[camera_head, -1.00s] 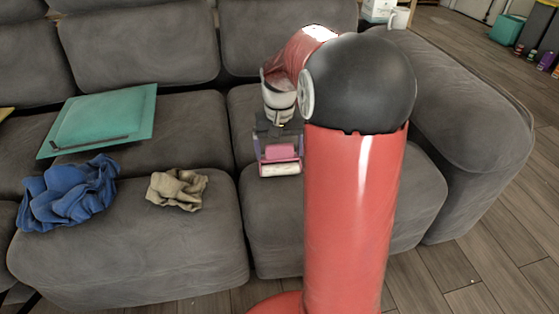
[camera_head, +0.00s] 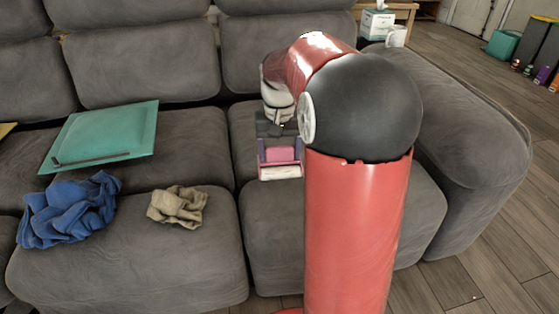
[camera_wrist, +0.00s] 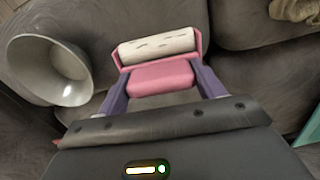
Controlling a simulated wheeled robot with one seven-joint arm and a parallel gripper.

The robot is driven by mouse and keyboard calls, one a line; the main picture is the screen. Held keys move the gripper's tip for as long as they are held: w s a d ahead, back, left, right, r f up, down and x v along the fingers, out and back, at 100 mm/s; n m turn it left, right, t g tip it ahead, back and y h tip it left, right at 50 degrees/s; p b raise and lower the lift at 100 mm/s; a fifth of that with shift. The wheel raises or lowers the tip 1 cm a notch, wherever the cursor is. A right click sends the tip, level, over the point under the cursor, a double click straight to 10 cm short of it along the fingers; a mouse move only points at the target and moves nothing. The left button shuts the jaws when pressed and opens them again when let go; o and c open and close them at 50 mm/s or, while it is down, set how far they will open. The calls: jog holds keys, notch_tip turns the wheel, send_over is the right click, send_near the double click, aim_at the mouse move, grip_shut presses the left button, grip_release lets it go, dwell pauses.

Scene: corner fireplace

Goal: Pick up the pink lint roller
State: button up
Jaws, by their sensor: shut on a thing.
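The pink lint roller (camera_head: 281,156) has a pink body and a white roll, and hangs at the end of my arm in front of the right sofa seat in the head view. In the wrist view the lint roller (camera_wrist: 160,77) sits between the two purple fingers, with its white roll pointing away from the gripper. My gripper (camera_head: 280,152) is shut on its pink body; it also shows in the wrist view (camera_wrist: 162,84). Whether the roller touches the sofa cushion is hard to tell in the head view.
A grey bowl-like thing (camera_wrist: 50,69) shows at left in the wrist view. On the grey sofa (camera_head: 180,245) lie a beige cloth (camera_head: 178,205), a blue cloth (camera_head: 68,208) and a teal flat panel (camera_head: 105,133). A tissue box (camera_head: 377,24) and white mug (camera_head: 396,37) stand behind the armrest.

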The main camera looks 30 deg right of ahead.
notch_tip(320, 180, up, 15)
jog(key=p, duration=0.2)
